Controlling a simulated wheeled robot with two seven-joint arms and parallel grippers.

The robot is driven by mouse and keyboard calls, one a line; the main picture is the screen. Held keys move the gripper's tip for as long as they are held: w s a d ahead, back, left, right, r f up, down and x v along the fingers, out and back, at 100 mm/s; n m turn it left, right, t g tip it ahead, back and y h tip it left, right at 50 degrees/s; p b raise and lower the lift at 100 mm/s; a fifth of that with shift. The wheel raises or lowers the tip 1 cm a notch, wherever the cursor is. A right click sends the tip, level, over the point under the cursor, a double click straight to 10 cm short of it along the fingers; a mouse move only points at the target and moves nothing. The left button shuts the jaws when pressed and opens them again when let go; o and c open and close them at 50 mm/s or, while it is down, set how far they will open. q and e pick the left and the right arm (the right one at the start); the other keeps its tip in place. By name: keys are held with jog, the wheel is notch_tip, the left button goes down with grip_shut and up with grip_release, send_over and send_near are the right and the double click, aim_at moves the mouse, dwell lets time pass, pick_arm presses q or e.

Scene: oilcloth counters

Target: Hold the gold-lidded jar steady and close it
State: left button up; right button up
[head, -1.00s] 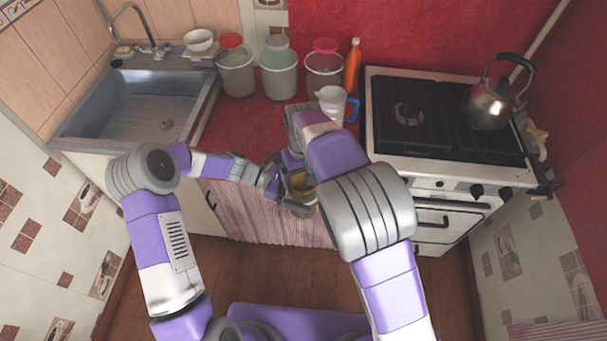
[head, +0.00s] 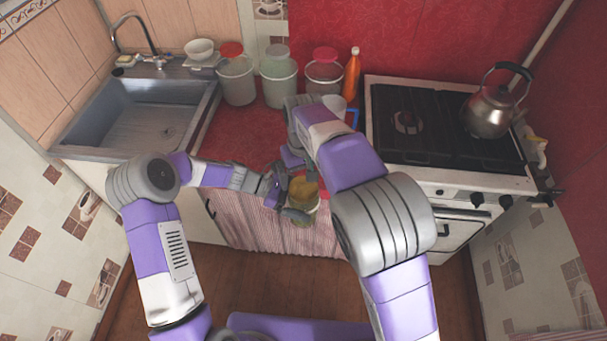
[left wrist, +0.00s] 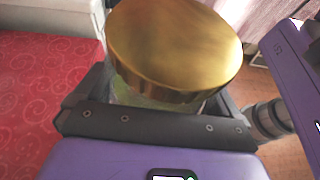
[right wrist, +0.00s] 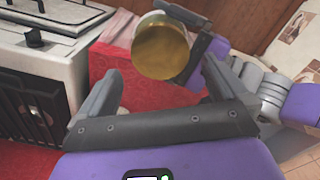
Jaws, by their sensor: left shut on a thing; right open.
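The jar (head: 304,217) is clear glass with a yellowish tint and a wide gold lid (head: 303,190). My left gripper (head: 288,198) is shut around its body, holding it in front of the counter. In the left wrist view the gold lid (left wrist: 175,45) sits over the jar's mouth, above the fingers, and hides the rim; I cannot tell how tightly it sits. My right gripper (right wrist: 162,73) is open and empty, apart from the lid (right wrist: 160,48), which shows beyond its fingertips. In the head view the right hand is partly hidden behind its own forearm.
A red counter (head: 230,132) carries several lidded containers, an orange bottle (head: 352,72) and a pale mug (head: 335,102) partly behind my right arm. A stove (head: 450,172) with a kettle (head: 489,110) stands right, a sink (head: 150,115) left. Floor below the jar is clear.

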aim_at(303, 188)
notch_tip(303, 188, up, 4)
jog(key=n, duration=0.3)
jog(key=shift+f, duration=0.25)
jog(key=shift+f, duration=4.05)
jog(key=c, duration=1)
jog(key=m, duration=0.3)
